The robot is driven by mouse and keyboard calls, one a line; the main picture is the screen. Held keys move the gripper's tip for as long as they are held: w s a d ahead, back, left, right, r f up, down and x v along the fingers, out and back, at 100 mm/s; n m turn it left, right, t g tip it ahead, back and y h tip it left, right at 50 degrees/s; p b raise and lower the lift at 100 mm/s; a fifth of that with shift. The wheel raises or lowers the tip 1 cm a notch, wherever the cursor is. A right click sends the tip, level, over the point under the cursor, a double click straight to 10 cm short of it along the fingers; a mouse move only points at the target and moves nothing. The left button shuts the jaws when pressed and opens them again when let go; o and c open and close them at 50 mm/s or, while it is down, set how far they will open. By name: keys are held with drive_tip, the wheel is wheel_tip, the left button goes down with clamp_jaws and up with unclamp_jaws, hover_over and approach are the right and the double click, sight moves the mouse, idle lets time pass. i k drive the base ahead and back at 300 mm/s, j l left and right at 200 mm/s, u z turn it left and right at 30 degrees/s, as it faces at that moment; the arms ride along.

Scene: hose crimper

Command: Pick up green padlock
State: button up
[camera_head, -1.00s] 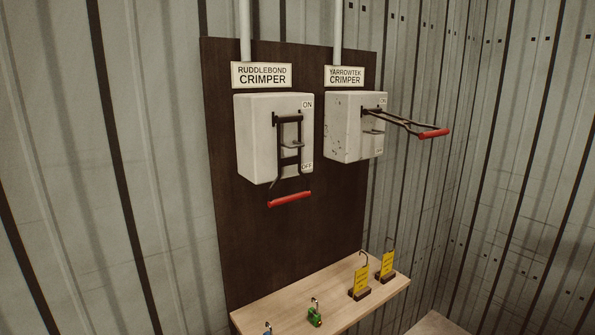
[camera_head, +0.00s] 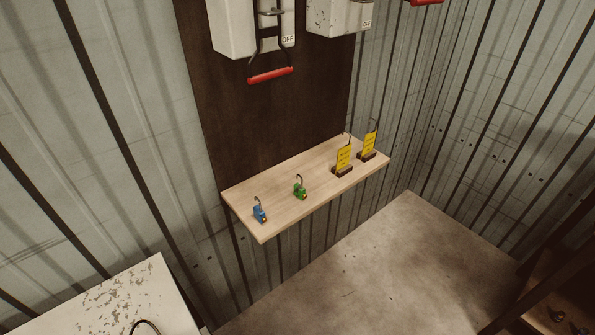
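The green padlock (camera_head: 300,190) stands on the wooden shelf (camera_head: 283,213), with its thin shackle pointing up. It is left of the shelf's middle. A blue padlock (camera_head: 260,214) stands to its left near the shelf's left end. Nothing touches the green padlock. My gripper is not in view.
Two yellow tags in dark stands, a nearer one (camera_head: 343,160) and a farther one (camera_head: 368,145), stand on the shelf's right part. A red lever handle (camera_head: 270,75) hangs above the shelf. A white worn surface (camera_head: 112,300) is at lower left. The floor (camera_head: 350,275) is clear.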

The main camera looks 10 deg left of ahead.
sight(299, 191)
drive_tip(key=i+l+u, duration=0.15)
drive_tip(key=l, duration=0.2)
drive_tip(key=i+l+u, duration=0.15)
drive_tip(key=l, duration=0.15)
drive_tip(key=i+l+u, duration=0.15)
drive_tip(key=l, duration=0.15)
drive_tip(key=i+l+u, duration=0.15)
drive_tip(key=l, duration=0.15)
